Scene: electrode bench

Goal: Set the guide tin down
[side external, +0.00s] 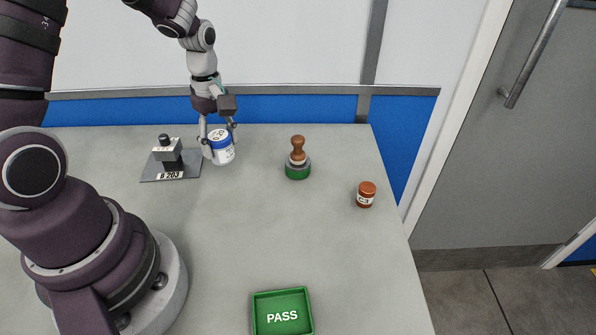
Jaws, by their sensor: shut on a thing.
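A small white and blue tin (223,155), which I take to be the guide tin, is between the fingers of my gripper (219,148) at the back left of the bench. My gripper reaches down from above and is shut on it. The tin looks slightly tilted. Its side carries dark print that is too small to read surely. I cannot tell whether its base touches the bench (290,235).
Just left of the tin is a grey plate marked B 203 (172,175) with a dark-topped block on it. A brown C3 jar (366,195) and green PASS tray (282,316) are farther off. The bench middle is clear.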

